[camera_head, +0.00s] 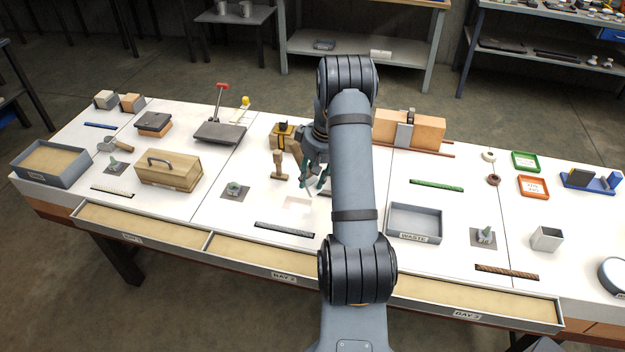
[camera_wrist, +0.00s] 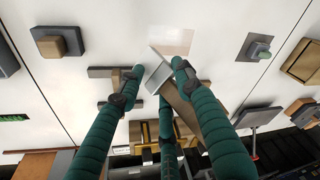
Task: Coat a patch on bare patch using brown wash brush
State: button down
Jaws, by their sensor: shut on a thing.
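The bare patch (camera_head: 299,203) is a pale pinkish square on the white tabletop near the middle front. In the wrist view the bare patch (camera_wrist: 172,40) lies just beyond my fingertips. My gripper (camera_head: 316,182) is above the table behind and to the right of the patch, partly hidden by my arm. In the wrist view my gripper (camera_wrist: 155,76) has its green fingers closed around a tilted brown-bodied thing with a pale grey end, seemingly the brown wash brush (camera_wrist: 186,104). Its pale end overlaps the patch's near edge in this view; contact cannot be told.
A wooden upright piece (camera_head: 279,165) stands left of my gripper. A grey plate with a green-grey knob (camera_head: 235,189) and a wooden toolbox (camera_head: 168,170) are farther left. The waste tray (camera_head: 414,222) is to the right. A dark strip (camera_head: 284,230) lies in front of the patch.

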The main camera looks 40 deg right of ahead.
jog(key=shift+w+p+v, duration=0.15)
jog(key=shift+p+v, duration=0.2)
jog(key=shift+v, duration=0.3)
jog(key=shift+w+p+v, duration=0.15)
jog(key=shift+p+v, duration=0.15)
jog(key=shift+v, duration=0.35)
jog(key=shift+a+r, duration=0.1)
jog(key=shift+a, duration=0.05)
